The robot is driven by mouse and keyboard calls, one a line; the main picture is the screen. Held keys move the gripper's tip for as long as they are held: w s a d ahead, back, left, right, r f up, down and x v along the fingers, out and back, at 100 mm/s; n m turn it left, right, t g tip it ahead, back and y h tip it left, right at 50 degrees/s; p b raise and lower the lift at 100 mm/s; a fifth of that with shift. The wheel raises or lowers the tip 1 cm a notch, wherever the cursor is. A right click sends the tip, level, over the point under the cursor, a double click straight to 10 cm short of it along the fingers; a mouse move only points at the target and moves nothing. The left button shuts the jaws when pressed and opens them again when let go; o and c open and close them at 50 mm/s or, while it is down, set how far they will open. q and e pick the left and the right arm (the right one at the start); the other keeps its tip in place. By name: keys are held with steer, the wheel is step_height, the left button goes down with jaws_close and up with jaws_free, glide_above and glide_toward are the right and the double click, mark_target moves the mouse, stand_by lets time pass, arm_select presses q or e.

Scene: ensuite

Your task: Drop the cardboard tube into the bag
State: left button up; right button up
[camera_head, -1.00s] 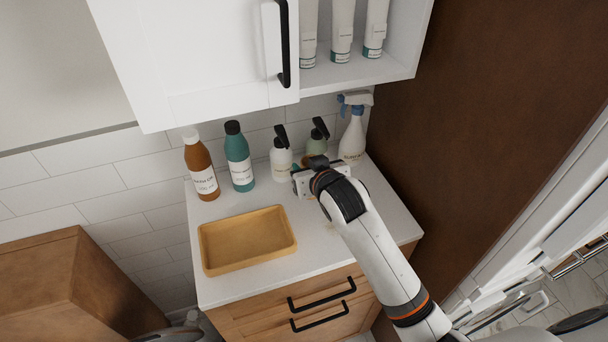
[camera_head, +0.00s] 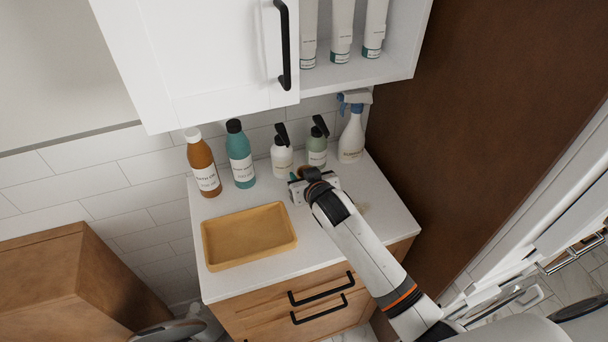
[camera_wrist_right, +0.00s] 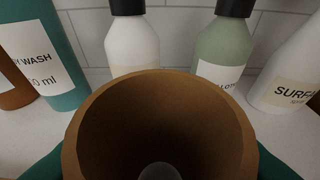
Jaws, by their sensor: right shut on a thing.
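The brown cardboard tube (camera_wrist_right: 160,95) fills the lower middle of the right wrist view. Its round open end faces the camera, and its inside is dark. My right gripper (camera_head: 305,177) is shut on the tube, with its teal fingers at either side of it in the wrist view. In the head view the gripper is over the back of the counter, in front of the pump bottles; my own wrist hides much of the grip. I see no bag in either view. My left gripper is not in view.
A yellow tray (camera_head: 250,262) sits on the white counter (camera_head: 385,222). An amber bottle (camera_head: 204,168), a teal bottle (camera_head: 240,158), two pump bottles (camera_head: 282,162) and a spray bottle (camera_head: 352,140) line the back. A white cabinet (camera_head: 195,55) hangs above. A brown panel (camera_head: 460,120) stands right.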

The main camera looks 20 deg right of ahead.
steer(key=o, duration=0.6)
steer(key=shift+f, duration=0.15)
steer(key=o, duration=0.4)
